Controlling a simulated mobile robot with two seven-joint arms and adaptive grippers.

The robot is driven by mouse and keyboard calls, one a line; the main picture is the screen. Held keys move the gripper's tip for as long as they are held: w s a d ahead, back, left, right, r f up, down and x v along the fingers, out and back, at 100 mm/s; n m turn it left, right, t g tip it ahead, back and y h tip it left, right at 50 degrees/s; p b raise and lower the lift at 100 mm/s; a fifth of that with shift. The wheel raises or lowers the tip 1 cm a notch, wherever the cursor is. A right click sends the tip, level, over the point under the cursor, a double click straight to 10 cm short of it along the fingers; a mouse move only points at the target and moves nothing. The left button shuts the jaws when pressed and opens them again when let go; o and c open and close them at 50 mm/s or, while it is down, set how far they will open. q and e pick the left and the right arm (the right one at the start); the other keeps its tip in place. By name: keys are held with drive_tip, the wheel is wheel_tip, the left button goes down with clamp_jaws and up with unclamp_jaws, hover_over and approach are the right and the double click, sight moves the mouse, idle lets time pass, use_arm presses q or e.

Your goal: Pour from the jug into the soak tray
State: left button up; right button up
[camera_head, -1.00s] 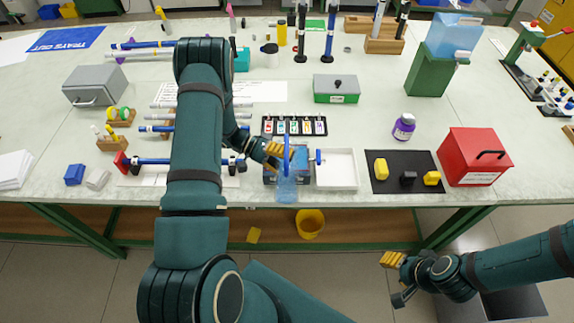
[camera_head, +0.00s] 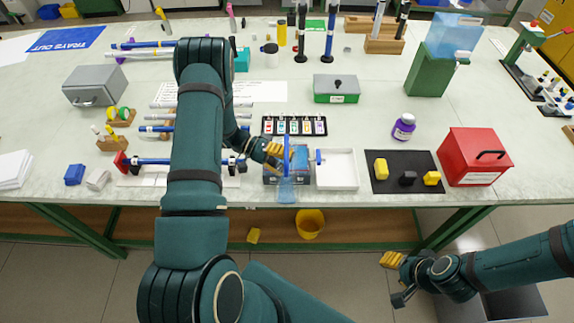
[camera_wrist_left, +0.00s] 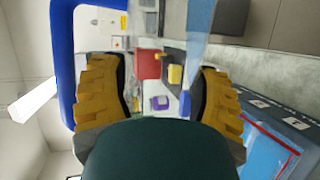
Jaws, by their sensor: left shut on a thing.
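My left gripper (camera_head: 275,152) is shut on the blue handle (camera_head: 287,150) of the clear bluish jug (camera_head: 287,190). The jug is held over the front part of the dark soak tray (camera_head: 271,181), near the table's front edge, and looks tilted. In the left wrist view the handle (camera_wrist_left: 62,70) is large at the left, and a bluish see-through part shows at the top. The tray (camera_wrist_left: 285,115) shows at lower right, with numbered labels, a red line and blue inside. I cannot tell whether liquid is flowing. My right gripper (camera_head: 394,279) is open and empty, off the table's front.
A white tray (camera_head: 336,184) stands right of the soak tray. A black mat (camera_head: 407,160) with yellow and black pieces and a red box (camera_head: 470,155) stand farther right. A rack of small coloured items (camera_head: 294,126) lies behind. A yellow bucket (camera_head: 310,224) stands below the table edge.

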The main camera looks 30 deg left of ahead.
use_arm(q)
drive_tip(key=shift+s+d+f+m+t+y, duration=0.1)
drive_tip(key=shift+s+f+m+t+y, duration=0.05)
drive_tip(key=shift+f+m+y, duration=0.15)
drive_tip(key=shift+s+d+f+m+t+y, duration=0.1)
drive_tip(key=shift+f+m+t+y, duration=0.1)
drive_tip(key=shift+f+m, duration=0.2)
drive_tip(key=shift+s+f+m+t+y, duration=0.15)
drive_tip(key=shift+f+m+t+y, duration=0.35)
drive_tip(key=shift+f+m, duration=0.4)
drive_tip(key=shift+r, duration=0.1)
drive_tip(key=shift+r+m, duration=0.2)
drive_tip(key=shift+m, duration=0.1)
drive_tip(key=shift+r+m+t+y, duration=0.4)
drive_tip(key=shift+m+t+y, duration=0.15)
drive_tip(key=shift+m, duration=0.25)
